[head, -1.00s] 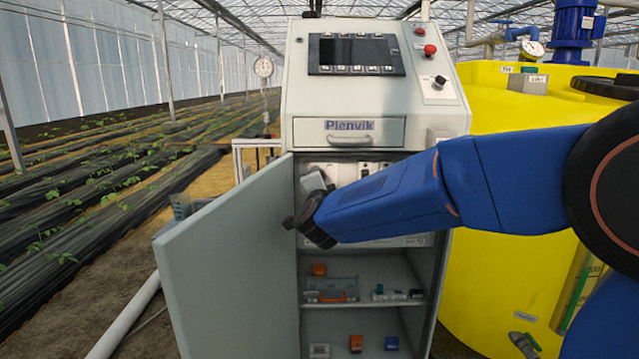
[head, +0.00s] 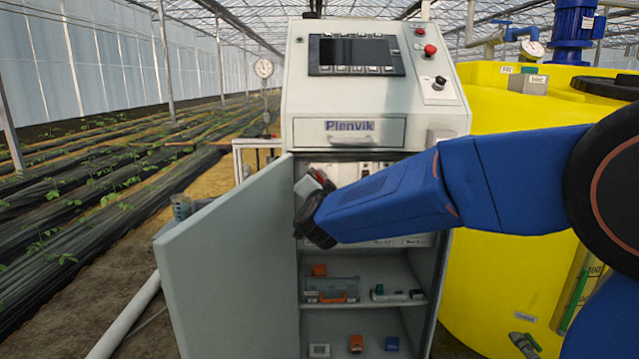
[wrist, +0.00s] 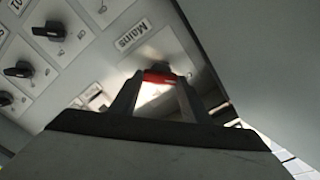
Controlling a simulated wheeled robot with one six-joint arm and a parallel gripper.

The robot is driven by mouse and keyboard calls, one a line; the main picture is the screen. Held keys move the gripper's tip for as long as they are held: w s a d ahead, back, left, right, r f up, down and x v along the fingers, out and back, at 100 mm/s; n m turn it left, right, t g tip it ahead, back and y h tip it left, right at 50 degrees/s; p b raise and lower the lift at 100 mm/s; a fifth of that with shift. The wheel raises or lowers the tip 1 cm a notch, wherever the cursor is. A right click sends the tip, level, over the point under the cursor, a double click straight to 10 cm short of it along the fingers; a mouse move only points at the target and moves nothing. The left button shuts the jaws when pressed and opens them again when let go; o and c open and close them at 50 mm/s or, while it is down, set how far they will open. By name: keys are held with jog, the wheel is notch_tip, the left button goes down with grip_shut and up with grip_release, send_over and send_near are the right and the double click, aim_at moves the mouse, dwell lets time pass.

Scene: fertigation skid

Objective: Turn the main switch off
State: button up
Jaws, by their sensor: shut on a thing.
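The main switch shows in the wrist view as a red handle (wrist: 158,77) next to a plate lettered "Mains" (wrist: 131,36). My gripper (wrist: 160,84) is shut on this red handle, with one finger on each side of it. In the head view my gripper (head: 312,182) is inside the open cabinet's upper bay, near the door's hinge side. The switch body behind the handle is partly hidden by the fingers, and I cannot read its position marks.
The cabinet door (head: 225,265) stands open to the left, close to my gripper. Several black rotary knobs (wrist: 50,31) sit on the panel beside the switch. Shelves (head: 365,305) below hold small parts. A yellow tank (head: 540,130) stands at the right.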

jog(key=shift+f, duration=0.15)
jog(key=o, duration=1)
jog(key=shift+o, duration=0.2)
jog(key=s, duration=1.7)
jog(key=shift+s, duration=0.25)
jog(key=s+d+f+n+g, duration=0.4)
jog(key=s+d+f, duration=0.5)
jog(key=s+d, duration=0.5)
jog(key=s+d+f+n+g, duration=0.4)
jog(key=s+d+f+g, duration=0.5)
jog(key=s+d, duration=0.5)
jog(key=shift+s+f+n, duration=0.4)
jog(key=shift+s+f, duration=0.05)
jog(key=shift+f, duration=0.1)
